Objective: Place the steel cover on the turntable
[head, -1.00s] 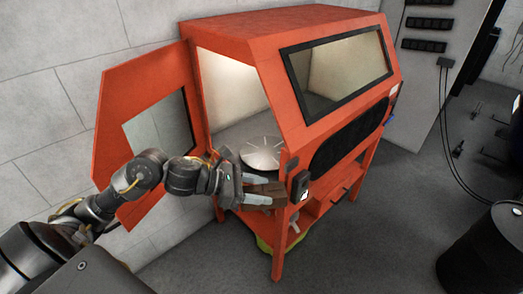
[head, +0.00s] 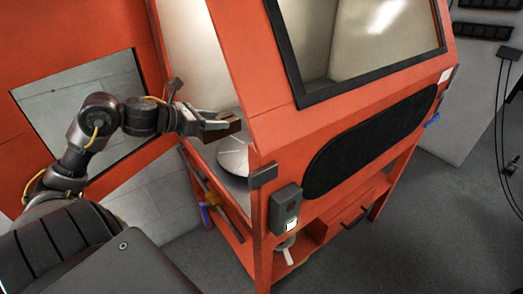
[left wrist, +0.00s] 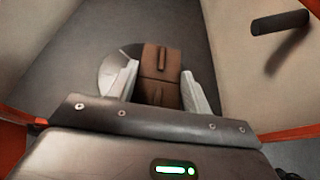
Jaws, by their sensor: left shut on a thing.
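My left gripper (head: 224,122) is shut on a brown block (head: 236,126) at the side opening of the orange cabinet. In the left wrist view the two pale fingers (left wrist: 159,76) lie on either side of the brown block (left wrist: 160,66), which has a dark strip on it. The round silver disc with radial marks, seemingly the turntable (head: 233,158), lies on the cabinet floor, below the block in the head view. Part of the disc (left wrist: 113,70) shows behind the block in the left wrist view. I cannot make out a separate steel cover. My right gripper is out of view.
The orange cabinet (head: 262,105) has its door (head: 85,50) swung open at left. A dark latch (head: 263,176) juts from the front corner post, beside the disc. A dark rod (left wrist: 280,22) sticks out at the upper right of the left wrist view.

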